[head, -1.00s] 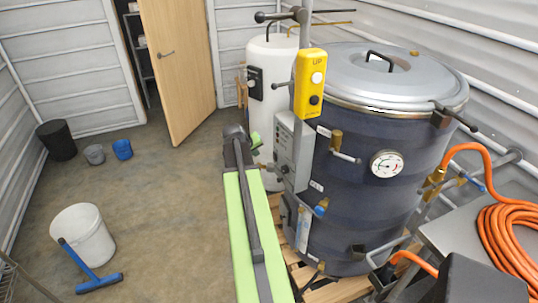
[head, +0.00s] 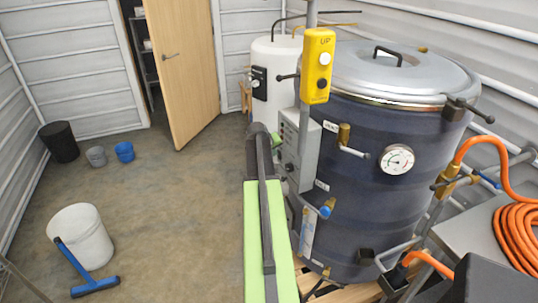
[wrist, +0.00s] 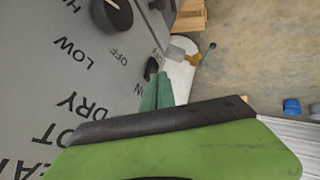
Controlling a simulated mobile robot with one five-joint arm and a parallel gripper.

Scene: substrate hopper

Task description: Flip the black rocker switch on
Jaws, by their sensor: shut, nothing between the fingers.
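The grey control box (head: 308,148) is fixed to the front of the dark blue drum. In the wrist view its grey panel (wrist: 60,80) fills the left side, with printed words such as LOW, OFF and DRY and a black round knob (wrist: 112,16). My gripper (head: 277,142) is beside the left edge of the box in the head view. Its green fingers (wrist: 153,78) are shut and empty, pointing along the panel's right edge in the wrist view. I cannot clearly make out the black rocker switch. Whether the fingertips touch the panel cannot be told.
A yellow pendant (head: 318,65) marked UP hangs above the box. A white tank (head: 275,65) stands behind, and the blue drum (head: 355,200) with its gauge to the right. The floor at left is open, with a white bucket (head: 82,240) and blue squeegee (head: 95,286).

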